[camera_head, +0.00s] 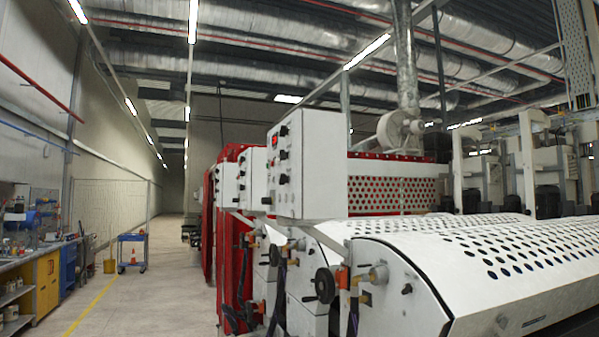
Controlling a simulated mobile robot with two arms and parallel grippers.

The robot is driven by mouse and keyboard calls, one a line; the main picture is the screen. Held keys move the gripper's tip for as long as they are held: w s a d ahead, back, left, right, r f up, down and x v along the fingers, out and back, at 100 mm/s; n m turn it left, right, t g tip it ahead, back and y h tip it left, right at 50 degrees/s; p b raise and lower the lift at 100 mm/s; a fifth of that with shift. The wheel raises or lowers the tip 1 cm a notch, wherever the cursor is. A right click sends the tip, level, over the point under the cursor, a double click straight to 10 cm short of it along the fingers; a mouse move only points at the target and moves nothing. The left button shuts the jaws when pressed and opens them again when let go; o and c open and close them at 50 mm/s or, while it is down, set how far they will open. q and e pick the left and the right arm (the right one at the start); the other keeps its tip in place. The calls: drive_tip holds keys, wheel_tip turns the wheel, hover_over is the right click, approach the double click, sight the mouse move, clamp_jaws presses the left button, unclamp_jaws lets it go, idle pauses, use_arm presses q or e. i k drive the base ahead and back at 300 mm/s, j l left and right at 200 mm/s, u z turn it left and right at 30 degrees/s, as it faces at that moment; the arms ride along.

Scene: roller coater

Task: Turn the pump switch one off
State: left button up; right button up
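A white control box (309,165) stands up above the roller coater machine, right of the picture's middle. Its left face carries a red display (275,139) and several dark knobs, one of them near the top (284,131) and another lower down (283,179). Which of these is pump switch one cannot be told, and their settings are too small to read. More white control boxes (257,177) stand behind it to the left. Neither of my grippers shows in the head view.
The perforated white machine cover (480,255) fills the lower right. A black handwheel (322,286) sticks out at the machine's near left side. The floor aisle (165,290) to the left is open. A workbench with yellow cabinets (47,284) and a blue cart (132,250) stand further left.

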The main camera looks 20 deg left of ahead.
sight(283, 178)
drive_tip(key=i+j+u, duration=0.1)
drive_tip(key=u, duration=0.8)
drive_tip(key=i+j, duration=0.05)
